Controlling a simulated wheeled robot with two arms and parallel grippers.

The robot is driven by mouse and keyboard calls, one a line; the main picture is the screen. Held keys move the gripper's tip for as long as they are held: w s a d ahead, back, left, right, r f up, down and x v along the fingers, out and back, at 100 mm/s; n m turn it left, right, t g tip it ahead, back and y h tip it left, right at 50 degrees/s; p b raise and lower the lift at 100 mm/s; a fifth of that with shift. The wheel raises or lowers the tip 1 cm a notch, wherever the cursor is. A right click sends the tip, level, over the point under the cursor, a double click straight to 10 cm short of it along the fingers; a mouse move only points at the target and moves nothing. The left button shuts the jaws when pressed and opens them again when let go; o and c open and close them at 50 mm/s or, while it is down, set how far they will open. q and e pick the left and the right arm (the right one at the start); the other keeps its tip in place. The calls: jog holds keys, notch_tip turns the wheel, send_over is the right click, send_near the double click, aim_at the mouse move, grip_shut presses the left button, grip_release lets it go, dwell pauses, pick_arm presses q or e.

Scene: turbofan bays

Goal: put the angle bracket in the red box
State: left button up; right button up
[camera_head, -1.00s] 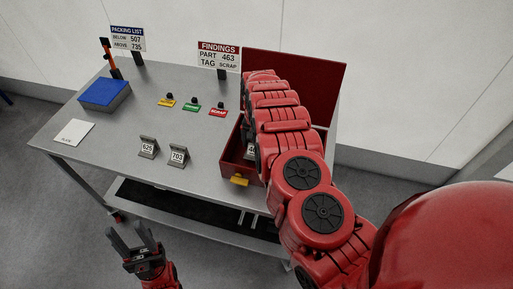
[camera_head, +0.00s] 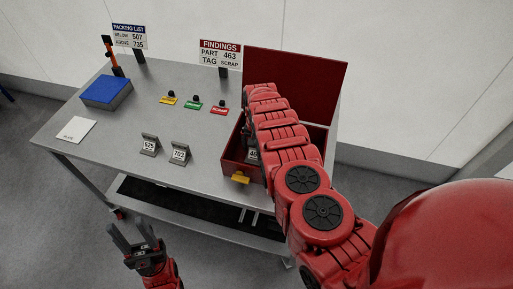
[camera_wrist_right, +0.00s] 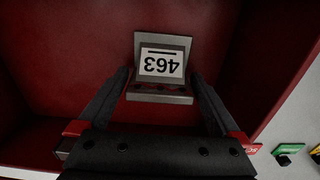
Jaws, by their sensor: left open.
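The angle bracket, a small grey piece with a white label 463 (camera_wrist_right: 162,65), is between the two fingers of my right gripper (camera_wrist_right: 162,78) in the right wrist view. In the head view my right arm covers much of the box and hides the right gripper, and only a bit of the bracket (camera_head: 253,156) shows. My left gripper (camera_head: 133,232) is open and empty in front of the table.
Brackets 625 (camera_head: 149,145) and 703 (camera_head: 179,153) stand left of the box. Yellow, green and red tags (camera_head: 219,110) lie behind them. A blue box (camera_head: 106,92) and a white plate (camera_head: 75,131) are at the left. The red lid (camera_head: 300,85) stands open behind.

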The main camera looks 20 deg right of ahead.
jog(key=shift+r, duration=0.1)
jog(key=shift+r, duration=0.4)
notch_tip(320, 180, up, 11)
jog(key=shift+w+f+b, duration=0.1)
jog(key=shift+f+b, duration=0.1)
jog(key=shift+b, duration=0.65)
jog(key=shift+r, duration=0.4)
jog(key=shift+r, duration=0.1)
